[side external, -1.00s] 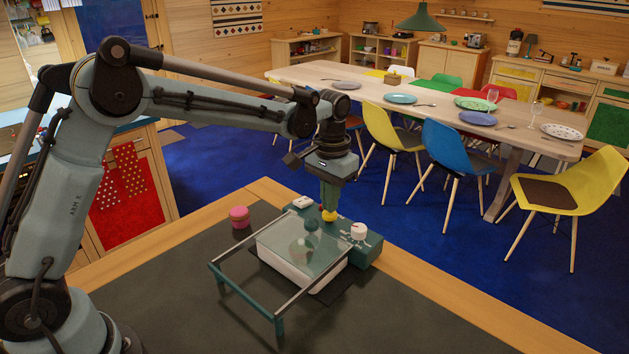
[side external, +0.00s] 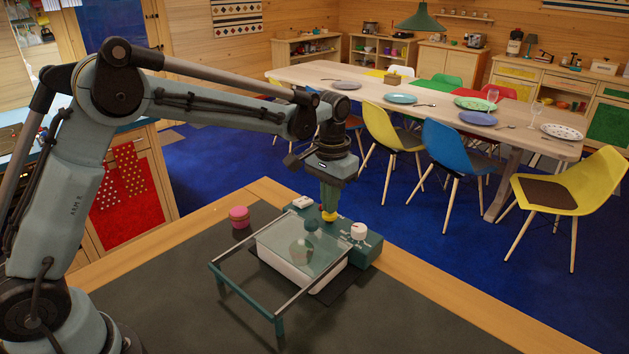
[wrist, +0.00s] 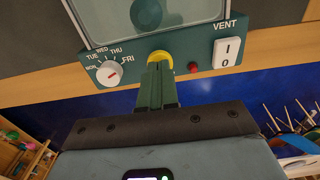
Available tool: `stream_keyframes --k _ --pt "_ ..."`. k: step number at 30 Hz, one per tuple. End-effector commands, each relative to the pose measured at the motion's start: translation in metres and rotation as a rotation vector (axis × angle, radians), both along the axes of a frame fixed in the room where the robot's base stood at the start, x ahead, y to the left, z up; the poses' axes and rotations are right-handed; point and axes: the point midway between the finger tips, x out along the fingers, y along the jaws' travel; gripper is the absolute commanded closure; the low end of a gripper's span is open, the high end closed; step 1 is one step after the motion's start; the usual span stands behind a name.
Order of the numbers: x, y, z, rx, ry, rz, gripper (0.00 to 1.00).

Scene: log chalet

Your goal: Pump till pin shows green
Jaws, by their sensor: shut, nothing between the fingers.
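A teal device (side external: 361,250) stands on the table with a glass-topped frame (side external: 300,240) in front of it. A yellow pump knob (side external: 330,215) sits on the device; it also shows in the wrist view (wrist: 160,56). My gripper (side external: 329,207) points down with its shut, empty fingers (wrist: 158,68) at the knob, apparently touching it; the exact contact is hidden. A small round pin (wrist: 193,67) beside the knob shows red. A white weekday dial (wrist: 109,73) and a white VENT rocker switch (wrist: 227,51) flank them.
A pink lidded pot (side external: 239,217) stands left of the device. A white tray (side external: 329,283) lies under the glass. The dark tabletop (side external: 180,310) in front is mostly clear, with a wooden edge (side external: 430,300). A dining table (side external: 450,120) and chairs stand beyond.

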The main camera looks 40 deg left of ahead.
Motion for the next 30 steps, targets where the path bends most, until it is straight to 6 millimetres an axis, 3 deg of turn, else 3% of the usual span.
stream_keyframes --k 30 --pt "0.000 0.000 -0.017 0.000 0.000 0.000 1.00"
